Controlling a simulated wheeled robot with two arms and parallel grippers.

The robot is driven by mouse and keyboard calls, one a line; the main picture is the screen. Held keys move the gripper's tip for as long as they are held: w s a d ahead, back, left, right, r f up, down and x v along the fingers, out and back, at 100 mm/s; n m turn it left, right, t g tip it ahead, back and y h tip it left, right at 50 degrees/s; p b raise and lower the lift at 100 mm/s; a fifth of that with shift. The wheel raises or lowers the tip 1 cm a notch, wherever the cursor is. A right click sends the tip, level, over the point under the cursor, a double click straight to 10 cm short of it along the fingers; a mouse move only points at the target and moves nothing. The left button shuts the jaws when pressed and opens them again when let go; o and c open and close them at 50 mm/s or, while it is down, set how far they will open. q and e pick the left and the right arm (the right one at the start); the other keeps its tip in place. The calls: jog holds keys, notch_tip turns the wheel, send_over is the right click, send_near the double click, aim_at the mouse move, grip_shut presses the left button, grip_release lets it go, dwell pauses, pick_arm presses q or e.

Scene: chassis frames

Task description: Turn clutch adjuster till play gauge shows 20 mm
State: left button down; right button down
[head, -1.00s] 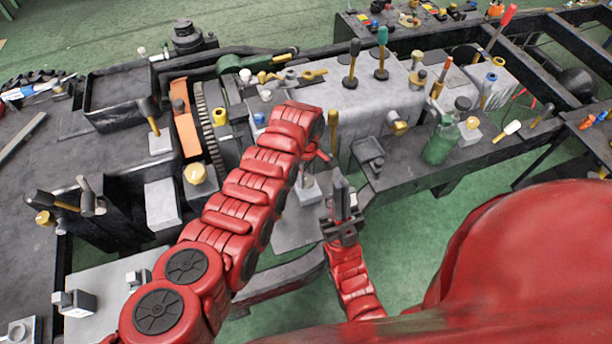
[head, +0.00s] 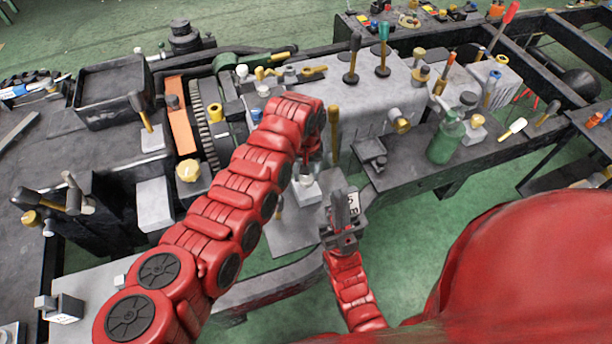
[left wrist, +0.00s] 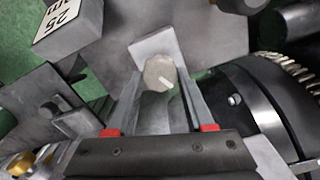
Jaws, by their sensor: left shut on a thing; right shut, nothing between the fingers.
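In the head view the pale base (head: 306,190) shows below my left wrist, and my arm hides most of the knob. The play gauge, a dark block with a white label (left wrist: 62,18), is cut by the top edge of the left wrist view; its tilted digits look like 25. My right gripper (head: 340,200) is shut and empty, pointing up before the gauge label (head: 353,203).
A toothed flywheel (left wrist: 285,90) lies close to the right of the left gripper in the wrist view. A green bottle (head: 445,140) and several levers stand on the chassis (head: 480,150) to the right. Green floor is free right of my right gripper.

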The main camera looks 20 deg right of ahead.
aim_at(307, 177)
pick_arm(q)
jog(key=m+b, duration=0.1)
jog(key=m, duration=0.1)
jog(key=shift+f+m, duration=0.2)
jog(key=shift+m, duration=0.2)
jog(key=m+b, duration=0.3)
jog(key=m, duration=0.1)
jog(key=shift+s+m, duration=0.1)
jog(key=shift+m, duration=0.2)
jog(key=shift+d+r+m+b, duration=0.1)
jog(key=shift+m+b, duration=1.35)
jog(key=shift+m, duration=0.45)
jog(key=shift+c, duration=1.4)
grip_release()
jog(key=shift+r, duration=0.15)
notch_tip(307, 177, up, 17)
jog(key=b, duration=0.1)
jog(key=shift+b, duration=0.4)
